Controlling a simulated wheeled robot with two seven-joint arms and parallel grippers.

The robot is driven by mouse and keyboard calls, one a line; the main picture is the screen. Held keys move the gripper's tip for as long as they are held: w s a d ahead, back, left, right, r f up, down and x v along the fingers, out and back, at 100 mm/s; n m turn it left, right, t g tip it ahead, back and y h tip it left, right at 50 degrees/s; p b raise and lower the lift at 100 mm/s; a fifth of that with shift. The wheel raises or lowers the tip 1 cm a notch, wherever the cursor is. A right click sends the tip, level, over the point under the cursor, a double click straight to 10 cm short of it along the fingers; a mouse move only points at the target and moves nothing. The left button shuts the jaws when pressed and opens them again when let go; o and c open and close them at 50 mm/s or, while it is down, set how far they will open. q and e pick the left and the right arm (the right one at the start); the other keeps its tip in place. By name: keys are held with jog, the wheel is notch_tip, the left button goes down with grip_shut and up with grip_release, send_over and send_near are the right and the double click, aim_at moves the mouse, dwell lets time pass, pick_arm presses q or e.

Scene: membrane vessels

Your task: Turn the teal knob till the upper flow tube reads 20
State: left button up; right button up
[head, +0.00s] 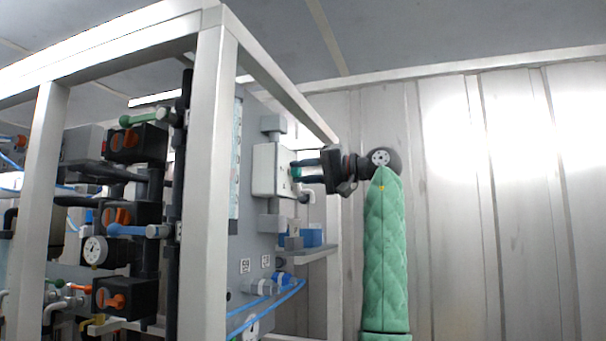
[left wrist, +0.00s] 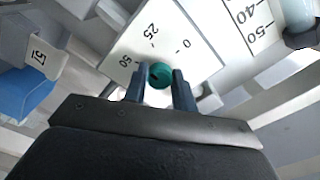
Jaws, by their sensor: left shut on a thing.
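The teal knob (left wrist: 160,75) sits on a white dial plate (left wrist: 190,22) marked 0, 25 and 50 in the left wrist view. My left gripper (left wrist: 160,79) is shut on the knob, one finger on each side of it. In the head view the left gripper (head: 301,170) reaches from the right to the pale valve box (head: 267,170), with a bit of teal between its fingertips. A flow tube scale (left wrist: 254,14) with 40 and 50 shows at the upper right of the wrist view. The flow reading cannot be made out. My right gripper is not in view.
A pale frame post (head: 209,180) stands left of the panel and partly hides it. Black valves with orange handles (head: 122,142) and a gauge (head: 95,251) are further left. Blue tubes (head: 262,308) run below the box.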

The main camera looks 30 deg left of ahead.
pick_arm(q)
jog(key=shift+r+m, duration=0.1)
jog(key=shift+m, duration=0.2)
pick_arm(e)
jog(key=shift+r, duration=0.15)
pick_arm(q)
jog(key=o, duration=1)
jog(key=shift+w, duration=0.1)
jog(key=shift+w+d+b, duration=0.1)
jog(key=shift+d+b, duration=0.2)
jog(key=shift+d, duration=0.15)
jog(key=b+v, duration=0.2)
jog(key=v, duration=0.5)
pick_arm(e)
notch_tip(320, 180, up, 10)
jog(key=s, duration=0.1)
